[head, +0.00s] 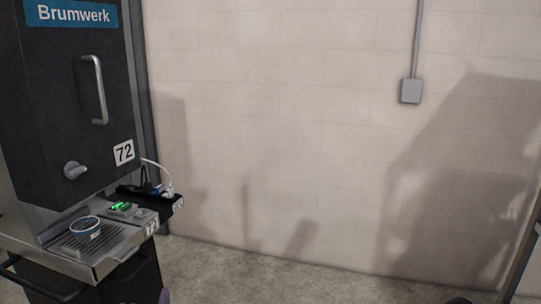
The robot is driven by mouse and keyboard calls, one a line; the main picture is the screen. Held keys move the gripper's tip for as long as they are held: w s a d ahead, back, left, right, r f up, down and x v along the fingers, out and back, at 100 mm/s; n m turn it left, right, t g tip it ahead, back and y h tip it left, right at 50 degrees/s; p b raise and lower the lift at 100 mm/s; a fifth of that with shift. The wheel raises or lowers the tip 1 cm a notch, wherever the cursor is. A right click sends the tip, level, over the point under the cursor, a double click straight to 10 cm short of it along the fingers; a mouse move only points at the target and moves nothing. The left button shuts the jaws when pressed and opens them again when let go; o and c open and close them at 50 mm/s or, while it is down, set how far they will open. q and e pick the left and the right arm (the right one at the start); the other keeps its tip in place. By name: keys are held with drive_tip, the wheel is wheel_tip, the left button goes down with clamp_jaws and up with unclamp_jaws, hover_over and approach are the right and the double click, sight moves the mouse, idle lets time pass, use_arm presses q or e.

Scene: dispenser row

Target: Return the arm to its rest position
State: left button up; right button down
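Neither of my grippers shows clearly in the head view, and I cannot see what either one holds. A dark dispenser (62,130) with a blue "Brumwerk" sign (74,13) stands at the left. A small round cup or bowl with a blue rim (85,229) sits on the slatted drip tray (118,249) below.
A small shelf (178,203) with a cable and plug juts out right of the dispenser. A lit green display (122,206) is beside the cup. A pale block wall (290,120) carries a grey box (411,91). The floor (270,275) in the middle is clear.

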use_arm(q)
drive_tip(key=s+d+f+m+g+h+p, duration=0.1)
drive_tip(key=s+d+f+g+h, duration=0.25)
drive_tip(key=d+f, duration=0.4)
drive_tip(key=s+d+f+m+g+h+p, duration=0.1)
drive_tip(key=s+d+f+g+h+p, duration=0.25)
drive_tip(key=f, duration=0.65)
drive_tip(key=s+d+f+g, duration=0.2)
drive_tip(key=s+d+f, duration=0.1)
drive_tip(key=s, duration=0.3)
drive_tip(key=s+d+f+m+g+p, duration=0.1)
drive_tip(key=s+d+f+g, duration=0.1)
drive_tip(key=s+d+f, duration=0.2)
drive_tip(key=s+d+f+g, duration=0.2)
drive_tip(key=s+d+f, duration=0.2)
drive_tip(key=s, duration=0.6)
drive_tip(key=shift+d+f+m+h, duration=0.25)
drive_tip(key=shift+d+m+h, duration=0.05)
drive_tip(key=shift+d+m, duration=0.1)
